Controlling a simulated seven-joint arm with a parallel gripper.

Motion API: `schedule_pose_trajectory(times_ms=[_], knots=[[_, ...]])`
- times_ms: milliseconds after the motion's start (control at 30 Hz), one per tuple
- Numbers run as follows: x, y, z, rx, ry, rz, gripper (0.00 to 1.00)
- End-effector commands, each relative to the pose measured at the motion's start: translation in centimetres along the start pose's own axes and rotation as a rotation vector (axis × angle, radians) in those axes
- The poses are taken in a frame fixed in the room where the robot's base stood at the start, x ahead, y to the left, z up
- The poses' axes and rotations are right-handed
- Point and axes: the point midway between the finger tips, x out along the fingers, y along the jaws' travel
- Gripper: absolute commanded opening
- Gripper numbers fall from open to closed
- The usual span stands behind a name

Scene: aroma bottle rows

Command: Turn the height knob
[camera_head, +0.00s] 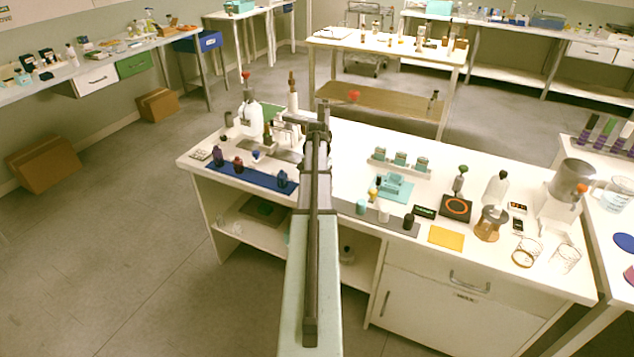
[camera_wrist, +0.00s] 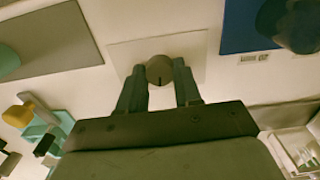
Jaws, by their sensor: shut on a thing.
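The height knob (camera_wrist: 159,70) is a round brownish knob with a dark mark on its face, seen in the wrist view at the middle. A pale square plate (camera_wrist: 125,55) lies behind it. My gripper (camera_wrist: 159,75) has one finger on each side of the knob and is shut on it. In the head view my arm reaches over the middle of the white bench (camera_head: 345,150), and it hides the knob and most of the gripper there.
A blue mat (camera_head: 235,182) with several small dark bottles lies left of my arm. A grey mat (camera_head: 398,222) with small bottles, a teal tray (camera_head: 404,193) and a yellow pad (camera_head: 446,237) lie to the right.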

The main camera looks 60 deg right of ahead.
Motion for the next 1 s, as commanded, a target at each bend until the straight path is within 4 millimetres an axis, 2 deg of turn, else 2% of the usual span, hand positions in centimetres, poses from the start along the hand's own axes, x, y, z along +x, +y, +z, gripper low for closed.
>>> schedule_pose_trajectory(times_ms=[600,1000], knots=[[-0.03,0.01,-0.02,-0.579,0.000,0.000,0.03],[-0.04,0.01,-0.03,-0.862,0.000,0.000,0.03]])
